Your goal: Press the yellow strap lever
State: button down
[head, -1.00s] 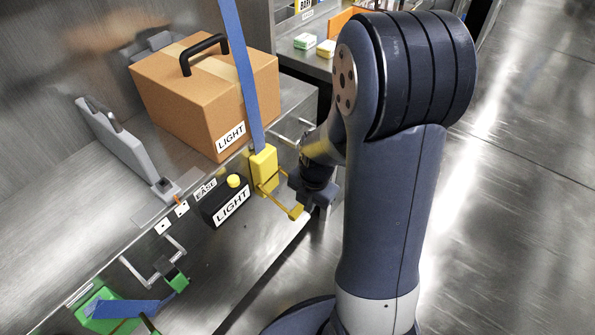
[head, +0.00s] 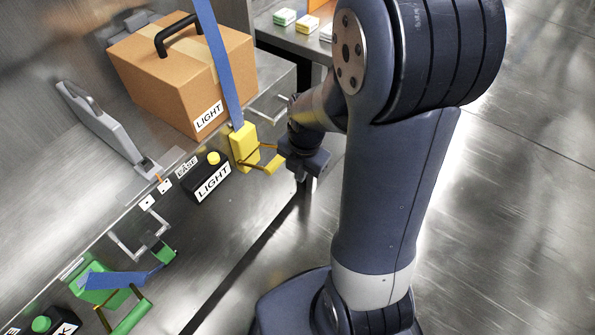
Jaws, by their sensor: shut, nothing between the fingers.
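The yellow strap lever (head: 273,165) sticks out from the lower right of the yellow buckle block (head: 244,146) at the shelf's front edge. A blue strap (head: 222,68) runs from the block up over the brown case (head: 178,83). My gripper (head: 303,176) is just right of the lever's outer end, pointing downward, its fingers shut with nothing in them. My arm hides part of the area behind it. I cannot tell whether the gripper touches the lever.
A black box labelled LIGHT with a yellow button (head: 213,158) sits left of the lever. A green buckle (head: 103,287) with a blue strap is at lower left. Metal handles (head: 265,104) jut from the shelf edge. Open floor lies to the right.

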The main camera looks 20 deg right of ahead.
jog(key=s+d+r+p, duration=0.1)
jog(key=s+d+r, duration=0.1)
jog(key=r, duration=0.3)
jog(key=shift+s+d+r, duration=0.15)
jog(key=shift+s+r, duration=0.15)
jog(key=shift+s, duration=0.3)
jog(key=shift+f, duration=0.1)
dwell(0.5)
